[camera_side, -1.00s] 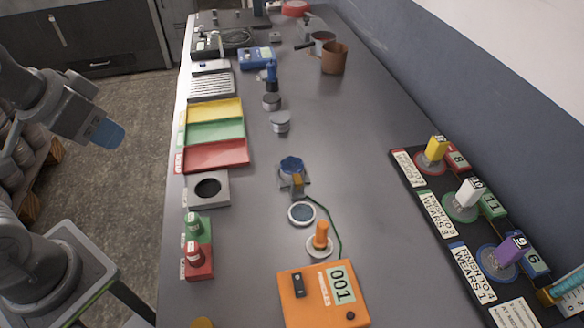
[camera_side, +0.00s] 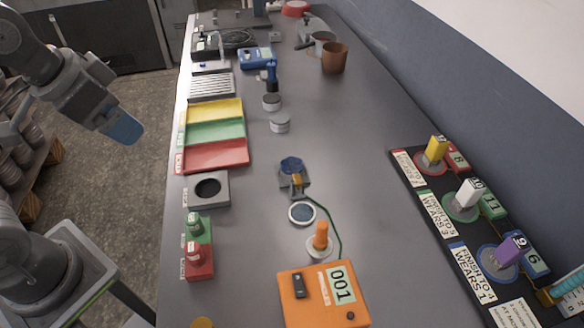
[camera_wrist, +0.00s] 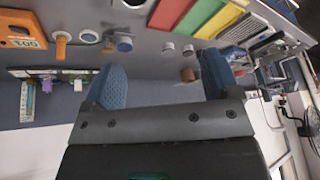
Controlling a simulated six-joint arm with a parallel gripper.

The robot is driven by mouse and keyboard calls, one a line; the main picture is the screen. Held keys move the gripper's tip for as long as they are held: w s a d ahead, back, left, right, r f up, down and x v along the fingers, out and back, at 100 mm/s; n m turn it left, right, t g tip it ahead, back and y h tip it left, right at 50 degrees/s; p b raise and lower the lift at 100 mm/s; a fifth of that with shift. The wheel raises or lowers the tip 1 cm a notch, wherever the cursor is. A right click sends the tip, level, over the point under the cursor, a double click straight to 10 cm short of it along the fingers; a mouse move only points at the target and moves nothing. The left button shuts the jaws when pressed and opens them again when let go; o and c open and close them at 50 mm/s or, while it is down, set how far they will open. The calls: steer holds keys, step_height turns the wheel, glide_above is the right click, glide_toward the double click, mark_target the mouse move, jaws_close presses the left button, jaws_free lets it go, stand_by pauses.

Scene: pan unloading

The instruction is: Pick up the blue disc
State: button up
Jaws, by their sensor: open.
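A dark blue disc (camera_side: 291,164) lies on top of a small grey fixture (camera_side: 300,187) with an orange-brown block, near the middle of the bench. It also seems to show at the top of the wrist view (camera_wrist: 124,44). A pale-rimmed round dish (camera_side: 302,213) with a dark blue-grey face lies just in front of the fixture. My gripper (camera_side: 124,128), with blue fingers, is left of the bench, above the floor and well away from the disc. In the wrist view my gripper (camera_wrist: 163,64) is open, with nothing between its fingers.
Yellow, green and red trays (camera_side: 214,133) line the bench's left edge, beside a grey block with a round hole (camera_side: 208,188). An orange box (camera_side: 323,293) is at the front. A green cord runs from the fixture. A labelled rack (camera_side: 455,220) stands right. The bench's middle right is clear.

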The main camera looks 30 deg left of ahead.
steer(key=w+d+r+m+g, duration=0.2)
steer(key=w+d+m, duration=0.2)
steer(key=w+m, duration=0.3)
steer(key=m+g+y, duration=0.2)
steer(key=m+y, duration=0.2)
steer(key=m, duration=0.9)
glide_above(292, 165)
steer(key=d, duration=0.3)
steer(key=f, duration=1.6)
steer(key=shift+s+a+f, duration=0.2)
steer(key=shift+s+f, duration=0.1)
steer(key=shift+f, duration=0.1)
steer(key=shift+a+x, duration=0.1)
steer(key=shift+x, duration=1.3)
steer(key=shift+a+x, duration=0.15)
steer(key=shift+x, duration=1.25)
steer(key=shift+r, duration=0.1)
steer(key=c, duration=1)
